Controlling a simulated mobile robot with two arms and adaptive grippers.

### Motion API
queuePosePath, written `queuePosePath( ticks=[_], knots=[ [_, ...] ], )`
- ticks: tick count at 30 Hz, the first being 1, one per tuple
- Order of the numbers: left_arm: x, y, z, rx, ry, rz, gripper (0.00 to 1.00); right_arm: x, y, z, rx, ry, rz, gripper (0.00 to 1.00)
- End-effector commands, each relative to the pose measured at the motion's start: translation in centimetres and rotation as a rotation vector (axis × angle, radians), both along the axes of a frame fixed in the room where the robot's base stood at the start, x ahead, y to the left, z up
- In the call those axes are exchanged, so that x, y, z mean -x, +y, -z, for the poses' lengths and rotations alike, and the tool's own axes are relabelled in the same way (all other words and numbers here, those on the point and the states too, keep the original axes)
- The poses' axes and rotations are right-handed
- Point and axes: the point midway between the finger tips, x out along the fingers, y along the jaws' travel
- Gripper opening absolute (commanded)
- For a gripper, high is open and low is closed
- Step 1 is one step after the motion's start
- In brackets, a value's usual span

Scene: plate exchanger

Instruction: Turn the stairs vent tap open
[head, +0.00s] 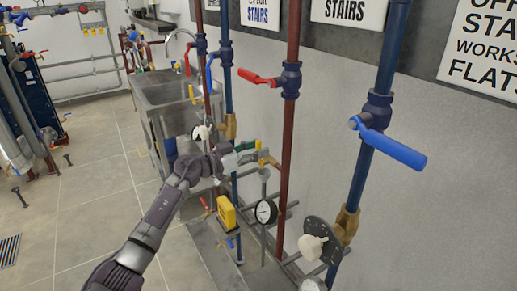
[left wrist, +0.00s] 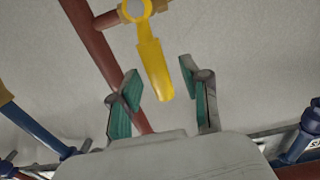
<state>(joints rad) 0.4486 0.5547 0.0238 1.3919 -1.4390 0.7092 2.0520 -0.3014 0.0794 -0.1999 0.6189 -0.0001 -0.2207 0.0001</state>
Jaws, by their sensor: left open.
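The vent tap has a yellow lever (left wrist: 153,65) on a ring-shaped mount beside a dark red pipe (left wrist: 90,35). In the head view the yellow lever (head: 258,145) shows small, above a brass fitting (head: 268,160) on the red pipe. My left gripper (head: 238,157) is just left of it, partly covering the pipework behind. In the left wrist view my left gripper (left wrist: 159,82) is open. The lever's free end reaches into the gap between its green-padded fingers, with space on both sides; contact cannot be seen. My right gripper is not in view.
A red lever (head: 258,77) sits higher on the red pipe, and a blue lever (head: 395,148) sticks out at right. Gauges (head: 266,211) and a yellow box (head: 226,212) stand below. A steel sink unit (head: 165,100) is behind. Floor at left is largely open.

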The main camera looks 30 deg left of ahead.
Motion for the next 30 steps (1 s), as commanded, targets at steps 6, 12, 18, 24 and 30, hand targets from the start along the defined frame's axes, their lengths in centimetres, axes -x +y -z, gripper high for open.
queuePosePath(
  ticks=[6,12,18,24,30],
  knots=[
    [-0.76,-0.50,-0.01,-0.001,-0.001,0.001,0.47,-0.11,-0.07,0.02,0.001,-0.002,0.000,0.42],
    [-0.75,-0.50,0.02,-0.001,0.000,0.001,0.47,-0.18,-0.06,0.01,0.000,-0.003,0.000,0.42],
    [-0.73,-0.49,0.02,-0.001,0.000,0.001,0.14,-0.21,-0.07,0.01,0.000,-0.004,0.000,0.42],
    [-0.72,-0.47,0.02,-0.001,0.000,0.001,0.00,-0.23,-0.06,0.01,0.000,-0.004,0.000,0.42],
    [-0.73,-0.46,0.00,-0.001,0.001,0.001,0.00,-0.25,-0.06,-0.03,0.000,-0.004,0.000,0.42]
  ],
)
